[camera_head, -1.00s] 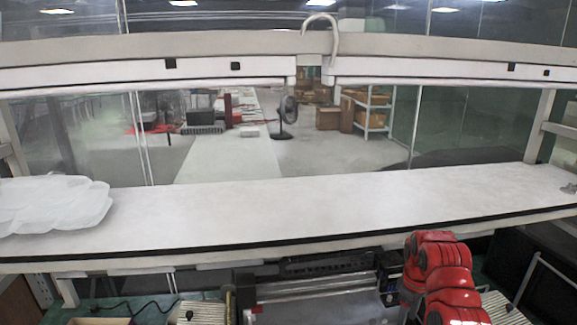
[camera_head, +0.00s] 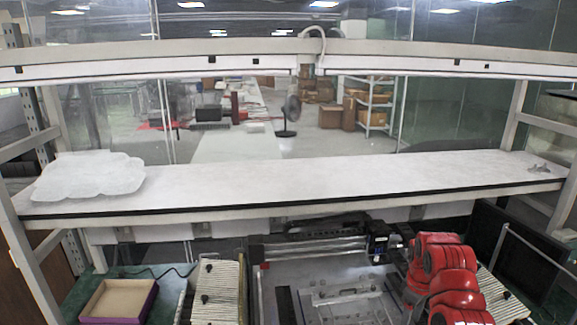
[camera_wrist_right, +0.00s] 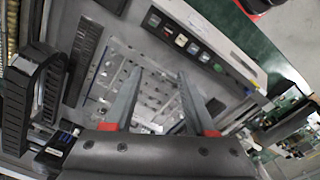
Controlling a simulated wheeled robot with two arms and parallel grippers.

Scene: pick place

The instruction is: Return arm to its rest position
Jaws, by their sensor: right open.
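My right arm (camera_head: 443,270) is red and comes up at the lower right of the head view, folded beside the machine. Its gripper is hidden in that view. In the right wrist view the right gripper (camera_wrist_right: 160,85) has its two grey fingers spread apart with nothing between them. It points at the machine's metal plate (camera_wrist_right: 128,78), which shows between and behind the fingers. My left arm and gripper are not in either view.
A long white shelf (camera_head: 300,182) spans the view above the machine (camera_head: 330,285). A white plastic bag (camera_head: 88,178) lies on its left end. A cardboard tray (camera_head: 118,300) and a ribbed panel (camera_head: 216,290) stand at lower left. A black panel (camera_head: 520,262) stands right of the arm.

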